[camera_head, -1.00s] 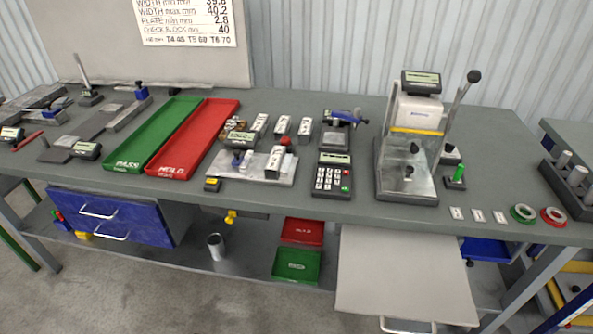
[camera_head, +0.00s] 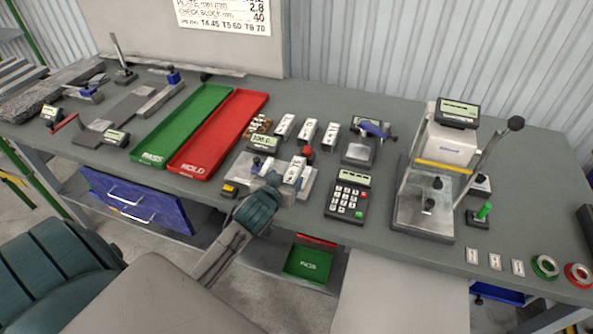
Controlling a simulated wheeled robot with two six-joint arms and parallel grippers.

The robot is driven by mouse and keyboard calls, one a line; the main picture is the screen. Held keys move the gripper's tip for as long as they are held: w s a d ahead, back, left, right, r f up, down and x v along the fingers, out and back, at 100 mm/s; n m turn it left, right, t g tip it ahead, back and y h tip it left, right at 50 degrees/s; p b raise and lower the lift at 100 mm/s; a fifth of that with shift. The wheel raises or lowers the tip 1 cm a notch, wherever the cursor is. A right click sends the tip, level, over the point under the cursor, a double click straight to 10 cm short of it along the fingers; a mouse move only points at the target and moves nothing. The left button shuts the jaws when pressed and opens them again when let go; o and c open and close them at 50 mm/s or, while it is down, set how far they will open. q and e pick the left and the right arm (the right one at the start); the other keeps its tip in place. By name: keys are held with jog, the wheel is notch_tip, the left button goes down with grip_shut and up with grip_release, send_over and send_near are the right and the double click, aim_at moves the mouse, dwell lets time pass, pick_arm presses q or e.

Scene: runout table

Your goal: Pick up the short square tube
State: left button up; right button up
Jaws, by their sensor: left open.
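Several short square blocks with white labelled faces are in view. Three stand in a row behind the gauge plate: a left one (camera_head: 285,126), a middle one (camera_head: 307,132) and a right one (camera_head: 330,135). A similar labelled piece (camera_head: 295,169) sits on the grey gauge plate (camera_head: 308,187). I cannot tell which of these is the short square tube. My left gripper (camera_head: 272,181) is over the front of the gauge plate, just left of the piece on it. It is open, but its fingers are small and partly hidden by its dark body. My right gripper is out of view.
A green PASS tray (camera_head: 184,124) and a red HOLD tray (camera_head: 218,134) lie left of the plate. A keypad (camera_head: 347,200) stands to its right, then a lever press (camera_head: 433,180). A red knob (camera_head: 307,152) rises close to the piece on the plate.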

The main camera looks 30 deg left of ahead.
aim_at(293, 171)
pick_arm(q)
jog(key=shift+x, duration=0.8)
jog(key=shift+w+a+f+p, duration=0.15)
jog(key=shift+w+f+p, duration=0.1)
jog(key=shift+w+p, duration=0.5)
jog(key=x, duration=0.1)
jog(key=p+x, duration=0.1)
jog(key=shift+w+f, duration=0.2)
jog(key=shift+f, duration=0.2)
jog(key=shift+w+a+f, duration=0.1)
jog(key=shift+w+f, duration=0.05)
jog(key=shift+w, duration=0.05)
jog(key=shift+s, duration=0.1)
jog(key=shift+c, duration=0.6)
jog(key=c, duration=1)
